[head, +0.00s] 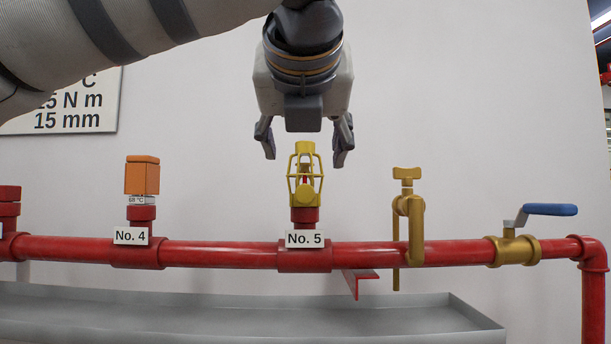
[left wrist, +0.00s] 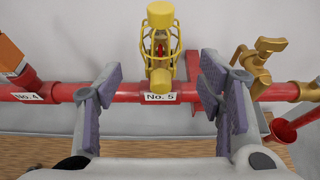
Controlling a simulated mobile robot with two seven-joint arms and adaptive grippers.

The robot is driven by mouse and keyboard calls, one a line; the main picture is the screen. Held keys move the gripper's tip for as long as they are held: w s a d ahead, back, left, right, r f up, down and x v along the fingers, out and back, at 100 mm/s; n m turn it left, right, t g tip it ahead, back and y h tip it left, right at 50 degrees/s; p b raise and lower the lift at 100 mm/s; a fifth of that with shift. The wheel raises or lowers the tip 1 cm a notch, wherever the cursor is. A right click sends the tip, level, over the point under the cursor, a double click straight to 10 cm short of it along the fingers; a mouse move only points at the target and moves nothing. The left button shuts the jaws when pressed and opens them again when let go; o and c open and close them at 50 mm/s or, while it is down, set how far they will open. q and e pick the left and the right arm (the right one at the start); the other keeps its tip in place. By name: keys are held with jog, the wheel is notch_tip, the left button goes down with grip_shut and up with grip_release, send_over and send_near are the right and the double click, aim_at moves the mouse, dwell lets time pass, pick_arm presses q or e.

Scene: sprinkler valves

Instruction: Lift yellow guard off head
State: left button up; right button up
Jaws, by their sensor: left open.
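The yellow guard (head: 292,180) is a wire cage around the sprinkler head on the red fitting labelled No. 5 (head: 305,240). It stands upright, and a little of the head shows through its bars. My left gripper (head: 305,160) points down above the guard, its fingers open to either side of the cage top and apart from it. In the left wrist view the guard (left wrist: 160,78) shows beyond and between the open fingers (left wrist: 162,105), with nothing between the pads. My right gripper is not in view.
A red pipe (head: 210,254) runs across the wall. An orange block (head: 142,175) sits on the No. 4 fitting at left. A brass valve (head: 408,210) and a blue-handled valve (head: 550,209) stand at right. A grey tray (head: 478,320) lies below the pipe.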

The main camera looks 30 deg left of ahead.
aim_at(305, 165)
pick_arm(q)
jog(key=x, duration=0.4)
jog(key=shift+w+f+b, duration=0.25)
jog(key=shift+f+b, duration=0.05)
jog(key=x, duration=0.2)
jog(key=r+x, duration=0.1)
jog(key=x, duration=0.2)
jog(key=shift+w+a, duration=0.1)
jog(key=shift+w, duration=0.15)
jog(key=shift+s+r, duration=0.1)
jog(key=shift+s, duration=0.05)
jog(key=c, duration=0.3)
grip_shut()
